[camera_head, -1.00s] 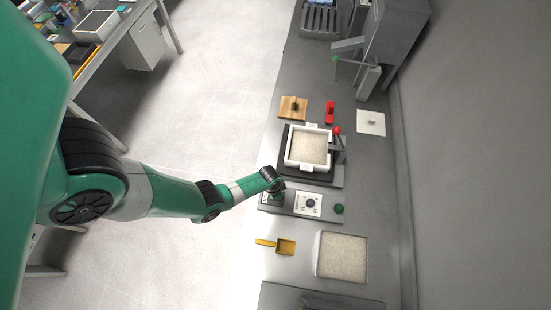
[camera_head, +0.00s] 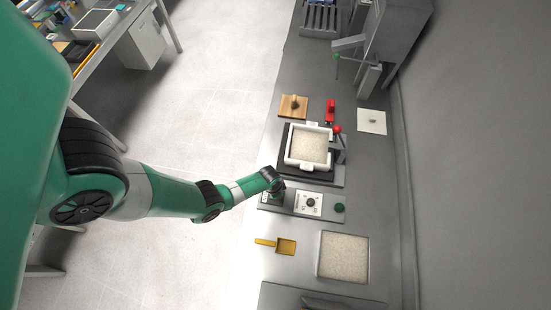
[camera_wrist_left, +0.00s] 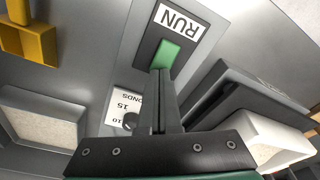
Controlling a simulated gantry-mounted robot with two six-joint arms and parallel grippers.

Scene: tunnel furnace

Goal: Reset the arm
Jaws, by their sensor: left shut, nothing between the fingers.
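My left arm (camera_head: 165,196) reaches in from the left over the long grey bench. Its wrist is above the control panel, and the fingers are mostly hidden under it in the head view. In the left wrist view my left gripper (camera_wrist_left: 161,76) is shut and empty. Its fingertips are at the edge of the green button (camera_wrist_left: 162,57) beside the RUN label (camera_wrist_left: 179,22). I cannot tell whether they touch it. A white dial plate (camera_wrist_left: 122,105) marked in seconds lies beside the fingers; it also shows in the head view (camera_head: 301,210). My right gripper is not in view.
A black press base with a white sand-filled frame (camera_head: 290,151) and a red-knobbed lever (camera_head: 338,129) stands just beyond the panel. A yellow scoop (camera_head: 286,247) and a sand bin (camera_head: 319,262) lie nearer. The floor left of the bench is clear.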

